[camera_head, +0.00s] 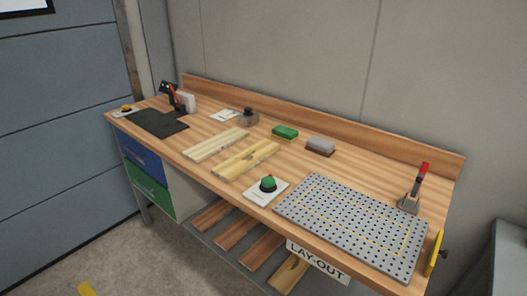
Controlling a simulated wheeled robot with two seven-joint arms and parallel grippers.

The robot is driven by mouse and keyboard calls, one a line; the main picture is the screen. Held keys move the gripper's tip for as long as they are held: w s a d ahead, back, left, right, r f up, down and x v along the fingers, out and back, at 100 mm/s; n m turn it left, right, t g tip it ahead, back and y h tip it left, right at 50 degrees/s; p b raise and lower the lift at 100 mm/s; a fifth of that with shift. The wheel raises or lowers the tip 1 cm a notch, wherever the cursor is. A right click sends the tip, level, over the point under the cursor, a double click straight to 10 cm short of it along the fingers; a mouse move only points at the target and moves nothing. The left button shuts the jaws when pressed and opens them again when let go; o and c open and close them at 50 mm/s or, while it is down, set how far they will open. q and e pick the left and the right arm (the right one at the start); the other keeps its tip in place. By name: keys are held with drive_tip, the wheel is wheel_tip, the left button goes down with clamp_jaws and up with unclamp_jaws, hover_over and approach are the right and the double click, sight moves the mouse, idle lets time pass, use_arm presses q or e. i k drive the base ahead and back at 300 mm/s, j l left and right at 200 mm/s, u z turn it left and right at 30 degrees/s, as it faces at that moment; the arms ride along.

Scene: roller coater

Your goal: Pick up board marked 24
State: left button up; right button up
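Two pale wooden boards lie side by side on the workbench (190,165), near the middle of its top. The left board (215,144) is paler. The right board (240,163) is more yellow and has a small dark mark near its middle. No number can be read on either one, so I cannot tell which is marked 24. Several more boards lie on the lower shelf, including a brown one (235,228) and a paler one (287,274). No number is readable on them either. Neither of my grippers is in view.
A perforated grey plate (345,222) covers the bench's right end, with a red-handled clamp (416,188) behind it. A green block (285,132) and grey block (320,146) sit behind. A black mat (160,123) lies left.

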sight(235, 167)
drive_tip(key=i+j+z, duration=0.2)
drive_tip(key=z, duration=0.3)
drive_tip(key=i+j+z, duration=0.15)
drive_tip(key=j+z, duration=0.35)
drive_tip(key=i+j+z, duration=0.1)
drive_tip(key=j, duration=0.65)
drive_tip(key=i+j+z, duration=0.1)
drive_tip(key=j, duration=0.6)
drive_tip(key=i+j+z, duration=0.1)
drive_tip(key=j, duration=0.7)
drive_tip(key=i+j+z, duration=0.1)
drive_tip(key=j, duration=0.65)
drive_tip(key=i, duration=0.1)
